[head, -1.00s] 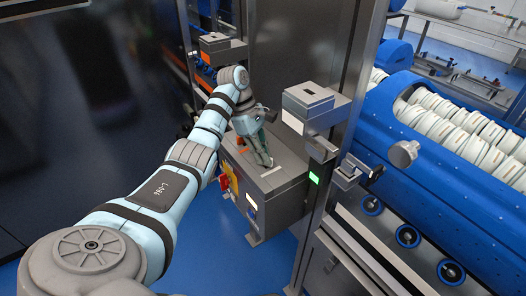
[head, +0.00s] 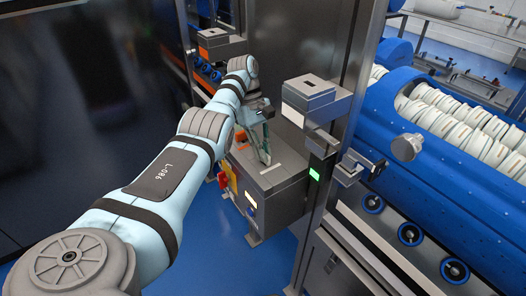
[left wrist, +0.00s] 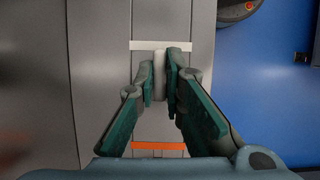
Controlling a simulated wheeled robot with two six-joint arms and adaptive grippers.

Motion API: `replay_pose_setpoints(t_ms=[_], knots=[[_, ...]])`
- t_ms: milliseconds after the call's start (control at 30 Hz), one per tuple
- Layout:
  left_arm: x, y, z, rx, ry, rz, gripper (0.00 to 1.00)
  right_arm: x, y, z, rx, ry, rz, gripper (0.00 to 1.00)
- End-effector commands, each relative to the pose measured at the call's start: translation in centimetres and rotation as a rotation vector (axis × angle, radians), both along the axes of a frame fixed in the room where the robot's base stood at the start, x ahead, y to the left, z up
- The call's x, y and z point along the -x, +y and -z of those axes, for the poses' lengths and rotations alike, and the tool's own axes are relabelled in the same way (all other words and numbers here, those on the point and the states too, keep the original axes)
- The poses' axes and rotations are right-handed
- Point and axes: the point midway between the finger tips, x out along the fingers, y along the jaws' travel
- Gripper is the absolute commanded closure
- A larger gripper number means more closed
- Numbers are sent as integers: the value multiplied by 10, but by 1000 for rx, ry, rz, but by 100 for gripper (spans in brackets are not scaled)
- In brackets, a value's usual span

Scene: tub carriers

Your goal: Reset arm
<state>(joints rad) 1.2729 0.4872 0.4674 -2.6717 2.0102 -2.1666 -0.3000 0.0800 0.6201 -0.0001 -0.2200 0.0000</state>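My left gripper (head: 264,150) hangs over the flat top of a low grey metal box (head: 286,178), fingers pointing down. In the left wrist view its two green-padded fingers (left wrist: 160,75) are close together, with a narrow gap at the tips. A pale upright bar (left wrist: 158,72) shows in that gap; I cannot tell whether the fingers touch it or it lies on the surface below. My right gripper is not in view.
The box front has a red and yellow switch (head: 226,182). A steel post and a small grey box (head: 309,94) stand to its right. A blue machine (head: 440,165) with white cylinders is farther right. Blue floor (head: 205,235) is open below.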

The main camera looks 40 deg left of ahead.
Motion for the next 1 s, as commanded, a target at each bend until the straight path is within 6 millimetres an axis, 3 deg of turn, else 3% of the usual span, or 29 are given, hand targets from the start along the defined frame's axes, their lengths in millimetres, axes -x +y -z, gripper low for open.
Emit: replay_pose_setpoints(t_ms=[33, 133, 667, 767, 1000], knots=[[0, 0, 0, 0, 0, -1, 82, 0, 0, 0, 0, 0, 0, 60], [0, 0, 0, 0, -1, -1, 67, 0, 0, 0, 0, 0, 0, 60], [0, 0, -1, 0, 0, -2, 67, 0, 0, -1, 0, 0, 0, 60], [0, 0, -10, 0, 0, -2, 67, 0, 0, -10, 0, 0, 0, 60], [0, 0, -57, 0, -1, -3, 67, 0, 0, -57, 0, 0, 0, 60]])
